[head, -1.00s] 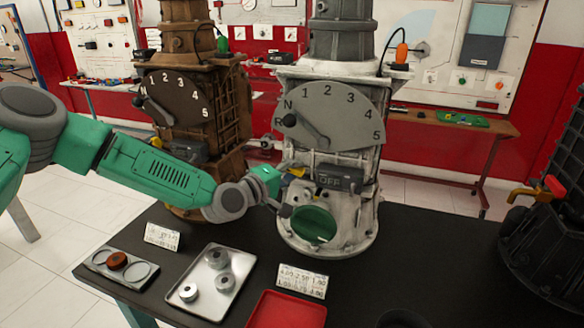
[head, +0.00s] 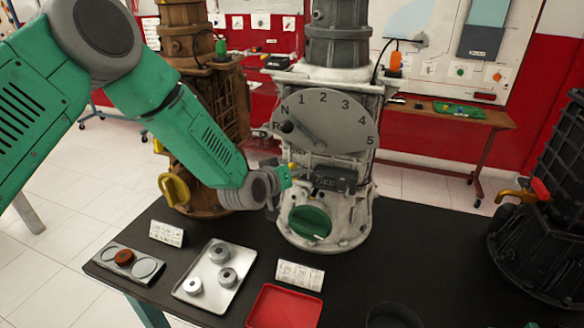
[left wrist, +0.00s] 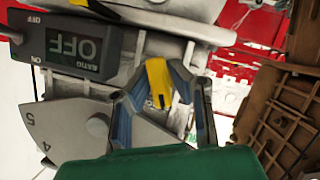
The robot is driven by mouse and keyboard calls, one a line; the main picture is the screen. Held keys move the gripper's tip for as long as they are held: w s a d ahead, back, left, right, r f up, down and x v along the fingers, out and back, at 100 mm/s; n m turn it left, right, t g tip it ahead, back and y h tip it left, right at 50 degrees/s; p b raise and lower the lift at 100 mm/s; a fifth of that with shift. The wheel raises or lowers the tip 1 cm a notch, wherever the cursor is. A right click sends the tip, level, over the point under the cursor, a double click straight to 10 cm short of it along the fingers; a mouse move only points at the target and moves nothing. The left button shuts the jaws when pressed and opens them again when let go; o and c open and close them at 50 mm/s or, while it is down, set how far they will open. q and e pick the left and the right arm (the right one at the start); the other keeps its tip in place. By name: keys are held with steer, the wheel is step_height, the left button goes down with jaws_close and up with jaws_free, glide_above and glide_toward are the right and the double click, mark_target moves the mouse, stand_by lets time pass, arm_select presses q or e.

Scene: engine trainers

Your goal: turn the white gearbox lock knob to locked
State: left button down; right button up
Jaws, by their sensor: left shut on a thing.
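The white gearbox (head: 330,215) stands upright on the black table in the middle of the head view. It has a gear dial (head: 335,115) and a green round part low on its front (head: 310,222). Its yellow lock knob (left wrist: 158,82) shows between my fingers in the left wrist view, beside the inverted OFF box (left wrist: 75,48). My left gripper (head: 290,178) is at the gearbox's left front, its fingers shut on the yellow knob. The fingers partly hide the knob, and I cannot read its lock marking. My right gripper is not in view.
A brown gearbox (head: 205,130) with its own yellow knob (head: 174,188) stands close on the left. A metal tray (head: 190,292), a red tray (head: 283,308) and label cards lie in front. A black housing with a red-handled tap (head: 525,190) stands at right.

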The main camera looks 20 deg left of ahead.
arm_select(q)
steer(key=m, duration=0.1)
steer(key=m+y, duration=0.1)
steer(key=f+m+y, duration=0.1)
steer(key=shift+s+d+g+p, duration=0.15)
steer(key=shift+s+g+p, duration=0.1)
steer(key=shift+g+p, duration=0.1)
stand_by(0.3)
steer(key=c, duration=1.5)
jaws_free()
steer(key=shift+c, duration=0.2)
steer(key=shift+w+r, duration=0.1)
steer(key=shift+w, duration=0.15)
steer(key=shift+s+r, duration=0.1)
steer(key=shift+r, duration=0.15)
steer(key=v, duration=1.1)
steer(key=shift+s+f, duration=0.2)
steer(key=shift+s, duration=0.15)
